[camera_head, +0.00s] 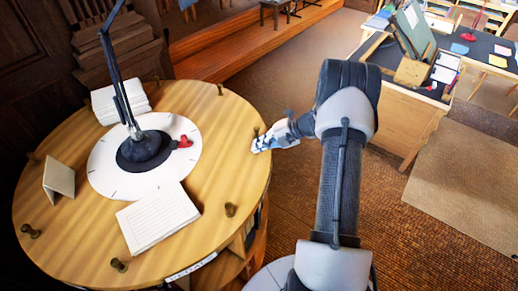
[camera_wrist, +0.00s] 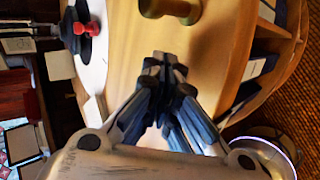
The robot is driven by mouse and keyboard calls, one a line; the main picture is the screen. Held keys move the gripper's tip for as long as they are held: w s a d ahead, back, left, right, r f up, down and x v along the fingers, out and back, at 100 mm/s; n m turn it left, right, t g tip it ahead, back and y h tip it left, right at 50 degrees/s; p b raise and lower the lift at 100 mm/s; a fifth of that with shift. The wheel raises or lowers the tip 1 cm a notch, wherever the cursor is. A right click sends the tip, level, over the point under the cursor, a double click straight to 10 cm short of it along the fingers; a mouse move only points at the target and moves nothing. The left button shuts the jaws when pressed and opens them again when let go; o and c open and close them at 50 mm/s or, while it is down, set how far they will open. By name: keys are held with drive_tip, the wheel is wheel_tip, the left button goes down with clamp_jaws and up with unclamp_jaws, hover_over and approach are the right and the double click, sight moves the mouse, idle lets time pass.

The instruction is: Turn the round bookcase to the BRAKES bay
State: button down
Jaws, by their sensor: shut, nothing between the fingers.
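The round bookcase (camera_head: 225,120) stands at the left, with a light wooden top and several dark knobs around its rim. A white dial (camera_head: 105,150) with tick marks and a red pointer (camera_head: 185,142) sits at its centre. My gripper (camera_head: 258,143) is shut and empty over the right rim, close to a knob (camera_head: 256,130). In the wrist view a knob (camera_wrist: 170,8) lies just past my closed fingertips (camera_wrist: 163,60), with a gap showing. A white label (camera_head: 190,268) on the front edge is too small to read. Any BRAKES label cannot be made out.
A dark desk lamp (camera_head: 145,148) stands on the dial. An open book (camera_head: 157,217), a folded card (camera_head: 59,178) and another book (camera_head: 118,100) rest on the top. Drafting desks (camera_head: 402,105) stand at the right. Open carpet (camera_head: 290,85) lies between.

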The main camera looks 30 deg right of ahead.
drive_tip(key=shift+w+d, duration=0.4)
drive_tip(key=shift+w, duration=0.2)
drive_tip(key=shift+w+d, duration=0.35)
drive_tip(key=shift+w, duration=0.2)
